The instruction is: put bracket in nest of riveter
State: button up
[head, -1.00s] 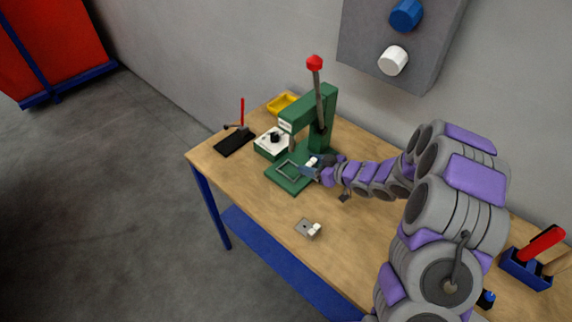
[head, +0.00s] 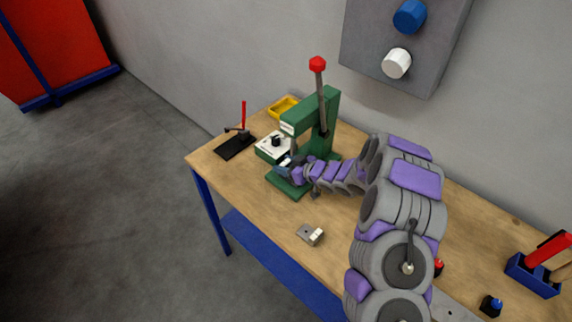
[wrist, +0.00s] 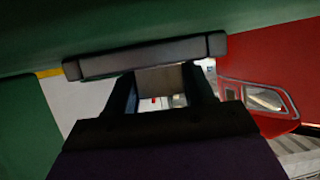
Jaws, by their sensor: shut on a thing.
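The green riveter (head: 322,138) stands on the workbench with its red-knobbed lever upright. Its base (head: 293,188) shows below my gripper, which hides most of the nest. My gripper (head: 284,167) is over the nest under the riveter's head. In the wrist view my gripper (wrist: 163,88) is shut on a grey metal piece, apparently the bracket (wrist: 160,79), seen between the dark fingers. The head view hides the held bracket, so I cannot tell whether it touches the nest. Another small metal part with a pale block (head: 311,235) lies on the bench in front.
A white-topped box (head: 272,148), a black tool with a red handle (head: 235,146) and a yellow tray (head: 283,106) stand left of and behind the riveter. A blue tool holder (head: 531,275) is at the right. The bench's front middle (head: 268,220) is clear.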

jog(key=shift+f, duration=0.1)
jog(key=o, duration=1.1)
jog(key=shift+f+b, duration=0.1)
jog(key=shift+b, duration=0.5)
